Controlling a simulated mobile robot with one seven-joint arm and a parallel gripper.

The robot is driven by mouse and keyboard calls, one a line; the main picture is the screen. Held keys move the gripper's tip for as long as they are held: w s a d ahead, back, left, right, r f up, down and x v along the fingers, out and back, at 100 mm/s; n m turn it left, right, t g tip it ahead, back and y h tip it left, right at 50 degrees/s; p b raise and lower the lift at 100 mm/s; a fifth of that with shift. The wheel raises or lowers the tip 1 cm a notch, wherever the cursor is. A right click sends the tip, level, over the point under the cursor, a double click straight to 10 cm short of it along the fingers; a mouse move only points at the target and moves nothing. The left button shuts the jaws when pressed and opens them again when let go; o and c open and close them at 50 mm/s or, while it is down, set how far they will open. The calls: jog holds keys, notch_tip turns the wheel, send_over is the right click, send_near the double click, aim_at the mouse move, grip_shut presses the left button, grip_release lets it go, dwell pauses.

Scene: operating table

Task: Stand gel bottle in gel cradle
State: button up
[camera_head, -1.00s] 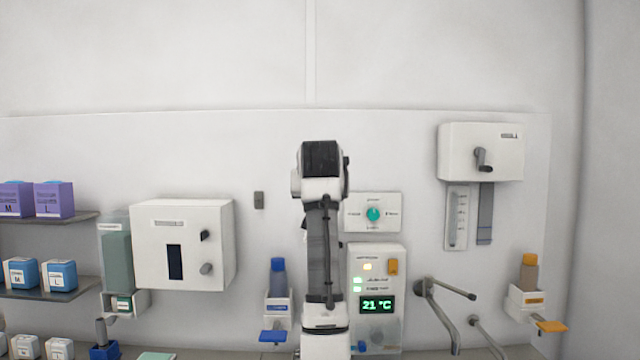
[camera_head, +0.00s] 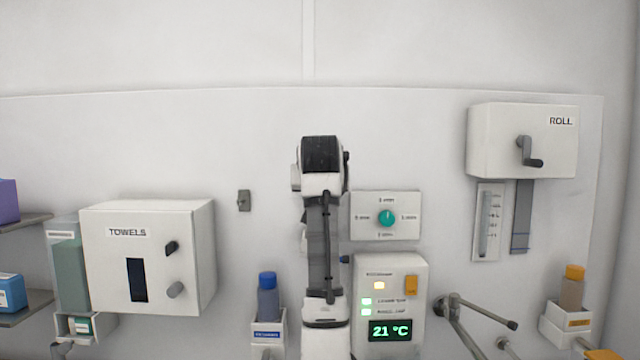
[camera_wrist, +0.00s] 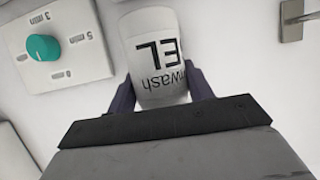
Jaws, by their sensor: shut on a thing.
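The gel bottle (camera_wrist: 148,30) is a white cylinder with black lettering, partly readable as "EL" and "wash", in the wrist view. My gripper (camera_wrist: 160,90) is shut on it, with a dark finger on each side. In the head view my arm hides the gripper and the bottle. I cannot make out an empty gel cradle. The wall cradles with blue (camera_head: 262,333) and orange (camera_head: 556,325) labels each hold a bottle.
A TOWELS box (camera_head: 150,255), a dial panel (camera_head: 386,216), a control panel (camera_head: 390,300) and a ROLL box (camera_head: 520,140) project from the wall. Lever taps (camera_head: 480,315) stick out at lower right. The upper wall is bare.

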jog(key=shift+f, duration=2.75)
jog(key=shift+f+b, duration=0.3)
jog(key=shift+f, duration=0.25)
jog(key=o, duration=1.3)
